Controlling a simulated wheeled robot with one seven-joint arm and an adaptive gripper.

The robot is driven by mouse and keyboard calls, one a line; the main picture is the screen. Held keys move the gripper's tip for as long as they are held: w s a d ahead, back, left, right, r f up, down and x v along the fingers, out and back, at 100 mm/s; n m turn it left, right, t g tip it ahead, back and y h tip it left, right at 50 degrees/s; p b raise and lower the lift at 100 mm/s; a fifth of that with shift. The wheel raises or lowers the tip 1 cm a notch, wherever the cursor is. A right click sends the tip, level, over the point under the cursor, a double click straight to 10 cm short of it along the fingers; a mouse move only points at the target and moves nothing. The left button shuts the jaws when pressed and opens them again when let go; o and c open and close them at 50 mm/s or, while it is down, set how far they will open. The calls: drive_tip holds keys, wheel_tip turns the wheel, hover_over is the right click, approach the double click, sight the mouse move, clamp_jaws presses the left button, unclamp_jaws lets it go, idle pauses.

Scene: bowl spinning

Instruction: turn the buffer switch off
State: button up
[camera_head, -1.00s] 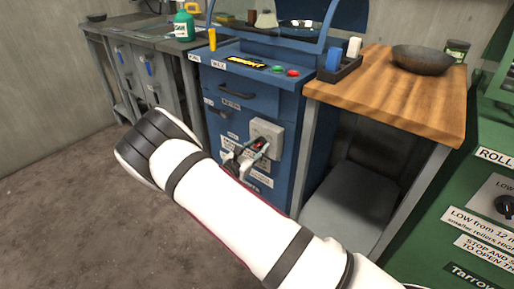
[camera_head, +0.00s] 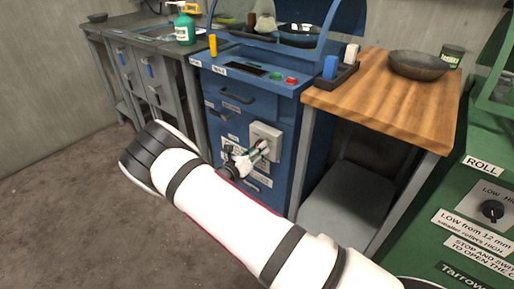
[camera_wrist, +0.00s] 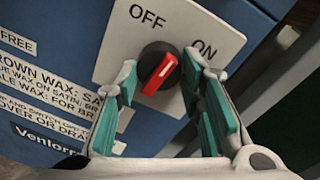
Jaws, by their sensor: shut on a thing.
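The buffer switch is a black round knob with a red bar (camera_wrist: 159,74) on a pale plate (camera_wrist: 112,62) marked OFF and ON. In the wrist view the red bar's upper end points about between the two words. The plate sits on the blue cabinet's front and also shows in the head view (camera_head: 265,131). My gripper (camera_wrist: 162,80), with green pads, is shut on the knob, one finger on each side. In the head view my gripper (camera_head: 257,151) is at the plate and hides most of the knob. The cabinet-top display (camera_head: 247,70) is dark.
The blue cabinet (camera_head: 278,103) carries green and red buttons. A wooden table (camera_head: 385,98) with a bowl (camera_head: 418,65) stands right of it. A green machine (camera_head: 480,195) is at the far right. Open floor (camera_head: 70,200) lies at left.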

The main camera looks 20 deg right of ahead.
drive_tip(key=shift+r+n+g+p, duration=0.1)
drive_tip(key=shift+n+g+p, duration=0.4)
drive_tip(key=shift+n, duration=4.2)
drive_tip(key=o, duration=1.2)
drive_tip(key=shift+c, duration=0.2)
drive_tip(key=f+v, duration=0.1)
drive_tip(key=v, duration=1.1)
drive_tip(key=shift+r, duration=0.35)
